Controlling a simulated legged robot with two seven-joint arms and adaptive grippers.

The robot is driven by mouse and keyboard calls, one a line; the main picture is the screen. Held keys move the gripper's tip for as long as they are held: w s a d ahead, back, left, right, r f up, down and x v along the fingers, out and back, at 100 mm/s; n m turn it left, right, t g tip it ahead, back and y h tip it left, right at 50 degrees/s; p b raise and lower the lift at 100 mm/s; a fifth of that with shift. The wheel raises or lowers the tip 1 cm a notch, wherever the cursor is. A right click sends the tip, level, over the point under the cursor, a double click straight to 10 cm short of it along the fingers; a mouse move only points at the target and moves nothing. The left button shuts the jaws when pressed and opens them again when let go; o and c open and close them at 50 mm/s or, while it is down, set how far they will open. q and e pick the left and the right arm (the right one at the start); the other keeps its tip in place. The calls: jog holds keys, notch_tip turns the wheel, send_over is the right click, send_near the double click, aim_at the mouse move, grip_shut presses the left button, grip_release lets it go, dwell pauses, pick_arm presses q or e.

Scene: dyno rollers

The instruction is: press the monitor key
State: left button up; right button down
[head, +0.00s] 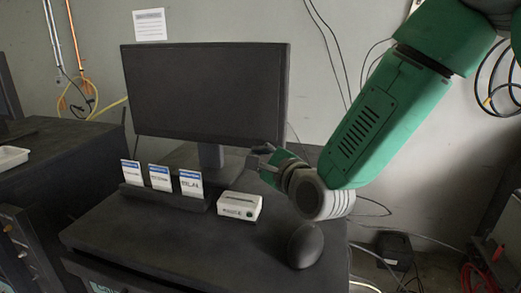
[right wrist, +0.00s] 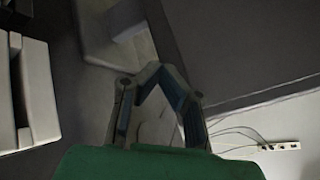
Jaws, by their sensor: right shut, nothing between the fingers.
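The monitor (head: 205,90) stands at the back of the dark desk, its screen dark. Its dark panel fills the upper right of the right wrist view (right wrist: 240,45). I cannot make out a separate key on it. My right gripper (head: 259,157) comes in from the right and is shut and empty, just below the monitor's lower right edge. It also shows in the middle of the right wrist view (right wrist: 152,74). I cannot tell whether its tips touch anything. My left gripper is not in view.
A small white box (head: 239,206) sits on the desk (head: 190,247) below my right gripper. A holder (head: 160,198) with three cards stands left of it. A dark rounded object (head: 305,245) is at the desk's right edge. Cables hang behind. The desk's front is clear.

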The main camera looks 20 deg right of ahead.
jog(key=shift+w+d+r, duration=0.1)
jog(key=shift+w+d, duration=0.1)
jog(key=shift+w, duration=0.1)
jog(key=shift+s+d, duration=0.15)
jog(key=shift+s, duration=0.15)
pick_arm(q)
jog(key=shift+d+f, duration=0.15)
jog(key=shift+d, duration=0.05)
pick_arm(e)
jog(key=shift+s+a, duration=0.1)
jog(key=shift+a, duration=0.25)
dwell(0.8)
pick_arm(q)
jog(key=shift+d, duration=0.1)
pick_arm(e)
jog(key=shift+d, duration=0.1)
